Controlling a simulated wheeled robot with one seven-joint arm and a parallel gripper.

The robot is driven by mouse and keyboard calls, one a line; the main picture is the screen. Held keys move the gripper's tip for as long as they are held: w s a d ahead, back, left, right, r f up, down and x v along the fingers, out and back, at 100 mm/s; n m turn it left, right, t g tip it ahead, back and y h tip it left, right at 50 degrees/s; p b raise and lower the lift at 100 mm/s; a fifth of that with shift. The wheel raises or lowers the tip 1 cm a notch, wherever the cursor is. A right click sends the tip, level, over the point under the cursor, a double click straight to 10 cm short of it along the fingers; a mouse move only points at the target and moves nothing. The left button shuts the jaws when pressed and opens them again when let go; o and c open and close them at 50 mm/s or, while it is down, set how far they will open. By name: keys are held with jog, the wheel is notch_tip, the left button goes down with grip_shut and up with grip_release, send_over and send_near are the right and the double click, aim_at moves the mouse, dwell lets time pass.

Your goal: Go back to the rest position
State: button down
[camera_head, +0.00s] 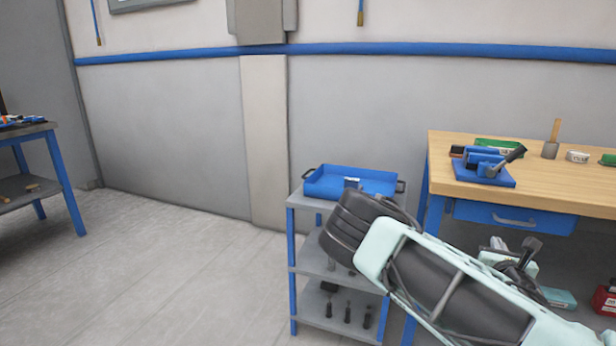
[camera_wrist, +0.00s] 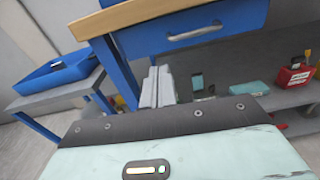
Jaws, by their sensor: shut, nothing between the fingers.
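My gripper (camera_wrist: 158,88) shows in the wrist view as two grey fingers side by side, shut and empty. They point toward the space below the edge of the wooden workbench (camera_wrist: 130,14), left of its blue drawer (camera_wrist: 190,30). In the head view my mint and black arm fills the lower right, in front of the workbench (camera_head: 560,185) and a grey shelf cart. I cannot make out the fingertips clearly there.
A blue tray (camera_head: 325,185) with a small dark item sits on the cart (camera_head: 305,202). A blue fixture (camera_head: 485,172) stands on the workbench. A red box (camera_wrist: 294,76) lies on its lower shelf. Another blue-legged table (camera_head: 62,185) stands far left. The floor between is clear.

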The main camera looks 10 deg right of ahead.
jog(key=s+a+f+m+g+y, duration=0.35)
jog(key=a+f+m+g, duration=0.35)
jog(key=a+f+m, duration=0.5)
jog(key=s+a+r+m+g+y, duration=0.2)
jog(key=s+a+m+y, duration=0.1)
jog(key=a, duration=0.7)
jog(key=s+a+r+m+g+y, duration=0.2)
jog(key=s+a+r+m+y, duration=0.15)
jog(key=a, duration=0.55)
jog(key=s+a+r+m+g, duration=0.1)
jog(key=s+a+r+g, duration=0.1)
jog(key=s+a+r, duration=0.45)
jog(key=s+a+r+m+g, duration=0.2)
jog(key=s+a+r, duration=0.2)
jog(key=s+r, duration=0.6)
notch_tip(320, 180, up, 13)
jog(key=s+p, duration=0.2)
jog(key=p, duration=1.3)
jog(key=shift+f, duration=0.2)
